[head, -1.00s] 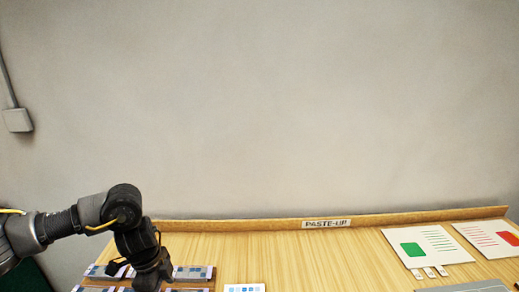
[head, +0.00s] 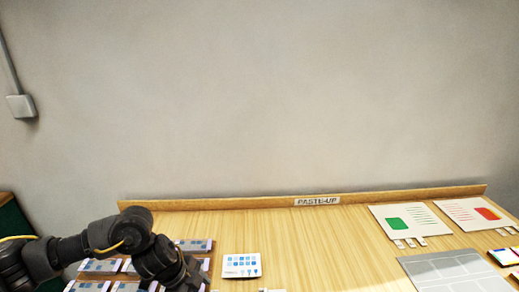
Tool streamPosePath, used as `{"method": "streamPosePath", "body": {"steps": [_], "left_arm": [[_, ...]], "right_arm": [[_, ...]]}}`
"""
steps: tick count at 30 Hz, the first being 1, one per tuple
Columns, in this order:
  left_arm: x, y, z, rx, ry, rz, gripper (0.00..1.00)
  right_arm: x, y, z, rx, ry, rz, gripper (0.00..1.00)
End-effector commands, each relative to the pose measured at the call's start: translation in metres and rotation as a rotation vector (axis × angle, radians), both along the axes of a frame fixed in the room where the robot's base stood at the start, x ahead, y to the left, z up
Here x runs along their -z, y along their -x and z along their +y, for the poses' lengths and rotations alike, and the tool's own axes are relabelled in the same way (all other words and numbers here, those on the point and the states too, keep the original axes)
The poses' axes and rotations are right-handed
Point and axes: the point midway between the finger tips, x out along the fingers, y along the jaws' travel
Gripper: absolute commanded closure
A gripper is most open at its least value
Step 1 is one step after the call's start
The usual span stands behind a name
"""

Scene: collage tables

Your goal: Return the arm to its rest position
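My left arm comes in from the left and bends down over the left end of the wooden table (head: 320,240). Its lower part reaches the bottom edge of the head view, in front of a group of small grey-blue pieces in trays (head: 195,245). The fingertips of my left gripper are hidden or out of frame, so I cannot tell its opening or whether it holds anything. My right arm and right gripper are not in view.
A white card with blue icons (head: 241,265) lies right of the arm. Two sheets, one with a green block (head: 398,224) and one with a red block (head: 470,213), lie at the back right. A grey gridded board (head: 455,272) lies in front of them. The table's middle is clear.

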Motion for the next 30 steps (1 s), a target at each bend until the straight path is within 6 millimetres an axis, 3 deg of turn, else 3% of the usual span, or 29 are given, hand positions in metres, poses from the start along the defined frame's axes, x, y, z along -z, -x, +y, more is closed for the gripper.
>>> {"method": "streamPosePath", "body": {"steps": [4, 9, 12, 14, 17, 20, 22, 27, 30], "left_arm": [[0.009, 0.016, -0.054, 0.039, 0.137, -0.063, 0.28], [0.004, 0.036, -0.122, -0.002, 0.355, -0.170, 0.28], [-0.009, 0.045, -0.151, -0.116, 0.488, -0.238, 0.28], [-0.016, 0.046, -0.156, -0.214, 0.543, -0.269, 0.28], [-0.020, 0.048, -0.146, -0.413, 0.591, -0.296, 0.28], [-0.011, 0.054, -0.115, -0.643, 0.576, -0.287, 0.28], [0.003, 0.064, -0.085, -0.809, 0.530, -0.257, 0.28], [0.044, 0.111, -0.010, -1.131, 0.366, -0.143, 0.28], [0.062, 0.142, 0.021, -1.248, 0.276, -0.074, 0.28]], "right_arm": [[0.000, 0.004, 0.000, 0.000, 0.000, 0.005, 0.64], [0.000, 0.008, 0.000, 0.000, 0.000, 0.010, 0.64], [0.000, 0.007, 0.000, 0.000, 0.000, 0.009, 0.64], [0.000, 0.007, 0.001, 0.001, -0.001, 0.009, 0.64], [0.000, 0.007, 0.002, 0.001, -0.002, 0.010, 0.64], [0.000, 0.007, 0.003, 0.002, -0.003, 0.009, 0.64], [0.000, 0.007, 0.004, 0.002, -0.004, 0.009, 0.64], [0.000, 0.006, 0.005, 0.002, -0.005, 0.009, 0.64], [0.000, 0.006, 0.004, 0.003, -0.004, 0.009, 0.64]]}}
